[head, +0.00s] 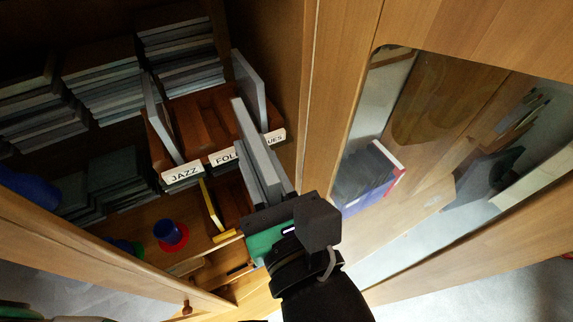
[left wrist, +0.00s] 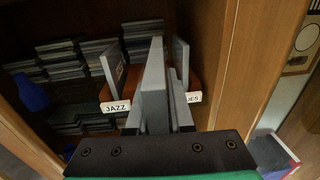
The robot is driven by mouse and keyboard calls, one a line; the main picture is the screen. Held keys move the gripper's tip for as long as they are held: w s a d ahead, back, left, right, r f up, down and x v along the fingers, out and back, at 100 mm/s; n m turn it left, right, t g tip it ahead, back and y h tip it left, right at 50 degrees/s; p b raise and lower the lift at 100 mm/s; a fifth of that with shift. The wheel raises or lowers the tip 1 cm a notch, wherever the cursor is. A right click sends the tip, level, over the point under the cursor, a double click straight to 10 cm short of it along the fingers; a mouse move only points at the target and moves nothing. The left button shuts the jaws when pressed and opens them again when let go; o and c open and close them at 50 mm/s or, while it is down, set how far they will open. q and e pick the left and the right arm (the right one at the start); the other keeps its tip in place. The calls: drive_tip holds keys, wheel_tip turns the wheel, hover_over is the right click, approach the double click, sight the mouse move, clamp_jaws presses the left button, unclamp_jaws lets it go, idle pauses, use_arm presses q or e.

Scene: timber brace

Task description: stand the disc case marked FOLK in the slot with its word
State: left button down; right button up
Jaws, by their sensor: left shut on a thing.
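My left gripper (head: 265,168) is shut on a grey disc case (head: 243,118), which also stands out between the fingers in the left wrist view (left wrist: 153,80). The case's marking does not show. The wooden rack (head: 198,112) carries labels JAZZ (head: 183,173), FOLK (head: 224,157), partly covered, and one ending in UES (head: 276,137). The held case is upright at the FOLK slot, between the two outer slots. I cannot tell whether its lower edge is inside the slot. My right gripper is not in view.
One case (head: 162,120) stands in the JAZZ slot and another (head: 250,88) at the UES slot. Stacks of cases (head: 100,80) fill the shelf at left. A red-rimmed blue cup (head: 170,233) is below. A cabinet wall and glass-paned door (head: 350,130) bound the right.

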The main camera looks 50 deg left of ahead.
use_arm(q)
drive_tip(key=shift+n+g, duration=0.5)
drive_tip(key=shift+g, duration=0.1)
drive_tip(key=shift+s+a+f+b+x, duration=0.15)
drive_tip(key=shift+s+f+x, duration=0.25)
drive_tip(key=shift+x, duration=3)
drive_tip(key=shift+s+f+b+x, duration=0.15)
drive_tip(key=shift+s+f+x, duration=0.25)
drive_tip(key=shift+x, duration=3)
drive_tip(key=shift+s+a+f+b+x, duration=0.15)
drive_tip(key=shift+s+f+x, duration=0.25)
drive_tip(key=shift+x, duration=3)
drive_tip(key=shift+w+d, duration=0.1)
drive_tip(key=c, duration=0.7)
unclamp_jaws()
drive_tip(key=shift+f, duration=0.1)
drive_tip(key=b+v, duration=0.3)
drive_tip(key=v, duration=0.8)
drive_tip(key=shift+d+f, duration=0.1)
drive_tip(key=shift+d, duration=0.25)
